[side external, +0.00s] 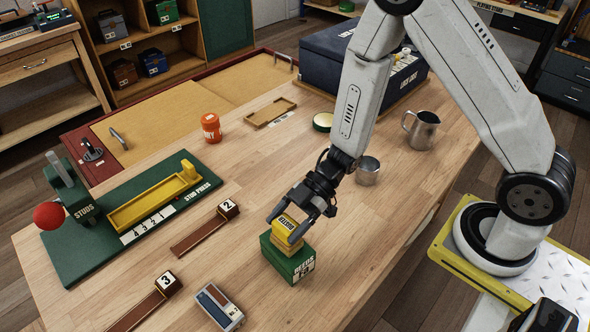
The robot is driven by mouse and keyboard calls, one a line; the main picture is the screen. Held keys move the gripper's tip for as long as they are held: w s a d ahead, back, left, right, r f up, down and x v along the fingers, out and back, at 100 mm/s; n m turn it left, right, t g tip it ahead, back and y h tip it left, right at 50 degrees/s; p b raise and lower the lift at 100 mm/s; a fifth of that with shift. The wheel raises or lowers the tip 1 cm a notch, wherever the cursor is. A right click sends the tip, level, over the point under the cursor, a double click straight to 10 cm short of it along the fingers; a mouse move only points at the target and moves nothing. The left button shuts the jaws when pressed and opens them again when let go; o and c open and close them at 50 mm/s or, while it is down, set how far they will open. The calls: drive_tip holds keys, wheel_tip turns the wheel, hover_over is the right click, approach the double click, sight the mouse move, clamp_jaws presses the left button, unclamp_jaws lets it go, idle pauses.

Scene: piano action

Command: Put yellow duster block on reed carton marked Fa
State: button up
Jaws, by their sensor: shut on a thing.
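The yellow duster block (286,228), with a dark-lettered label, is between the fingers of my gripper (290,218), which is shut on it. A tan-yellow layer shows at its lower side. The green reed carton (287,262) stands on the wooden table directly below the block. It has a white label reading REEDS with a smaller mark under it that is hard to read. The block is over the carton's top and looks level with it or very close. I cannot tell whether it touches.
A green stud press board (90,240) with a red knob and yellow tray is at left. Wooden pieces marked 2 (205,228) and 3 (146,302) and a small box (219,306) lie left of the carton. A metal cup (367,172) and jug (421,131) stand behind.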

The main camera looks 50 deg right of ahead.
drive_tip(key=o, duration=1.2)
drive_tip(key=shift+c, duration=0.2)
drive_tip(key=shift+d+r, duration=0.1)
drive_tip(key=shift+r, duration=0.05)
drive_tip(key=v, duration=1.1)
drive_tip(key=shift+d, duration=0.35)
drive_tip(key=shift+r, duration=0.15)
